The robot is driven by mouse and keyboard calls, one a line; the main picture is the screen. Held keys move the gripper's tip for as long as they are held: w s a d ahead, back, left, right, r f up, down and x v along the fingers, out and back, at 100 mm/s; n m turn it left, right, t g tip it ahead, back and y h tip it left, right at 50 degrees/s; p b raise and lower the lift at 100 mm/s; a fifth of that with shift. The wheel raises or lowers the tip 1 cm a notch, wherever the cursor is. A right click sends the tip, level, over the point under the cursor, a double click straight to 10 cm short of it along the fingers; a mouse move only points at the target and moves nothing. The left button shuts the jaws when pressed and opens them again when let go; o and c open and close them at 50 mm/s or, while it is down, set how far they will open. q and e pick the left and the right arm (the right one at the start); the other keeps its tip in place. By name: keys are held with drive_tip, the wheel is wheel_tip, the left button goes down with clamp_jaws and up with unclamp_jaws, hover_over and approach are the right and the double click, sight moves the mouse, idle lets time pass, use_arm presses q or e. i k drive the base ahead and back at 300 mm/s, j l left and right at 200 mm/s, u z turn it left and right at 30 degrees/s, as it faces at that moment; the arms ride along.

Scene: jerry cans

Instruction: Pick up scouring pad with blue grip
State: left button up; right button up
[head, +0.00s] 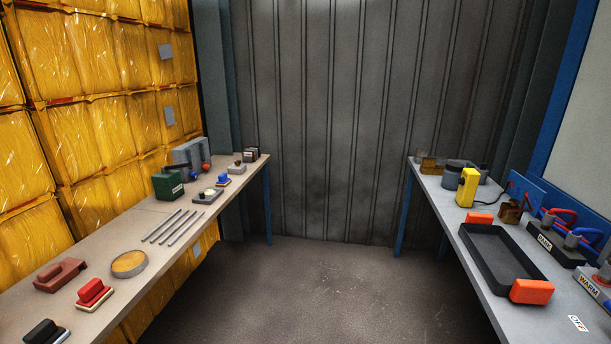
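A small pad with a blue grip (223,179) sits on the left table, toward its far end. It is small in the picture, and its pad part shows only as a thin base under the grip. A similar pad with a red grip (93,291) and one with a black grip (43,332) lie on the near part of the same table. Neither of my grippers is in view.
The left table (165,205) also holds a round tan-topped dish (129,264), several metal rods (174,227), a green box (168,186) and a grey block (192,153). The right table (440,190) holds a black tray (502,257) with orange handles. The floor (330,285) between is clear.

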sight(223, 181)
drive_tip(key=i+l+u, duration=0.1)
drive_tip(key=i+u, duration=0.2)
drive_tip(key=i, duration=0.25)
drive_tip(key=i+l+u, duration=0.25)
drive_tip(key=i, duration=0.25)
drive_tip(key=i+l+u, duration=0.3)
drive_tip(key=i, duration=0.2)
drive_tip(key=i+l+u, duration=0.25)
drive_tip(key=i+l, duration=0.1)
drive_tip(key=i, duration=0.1)
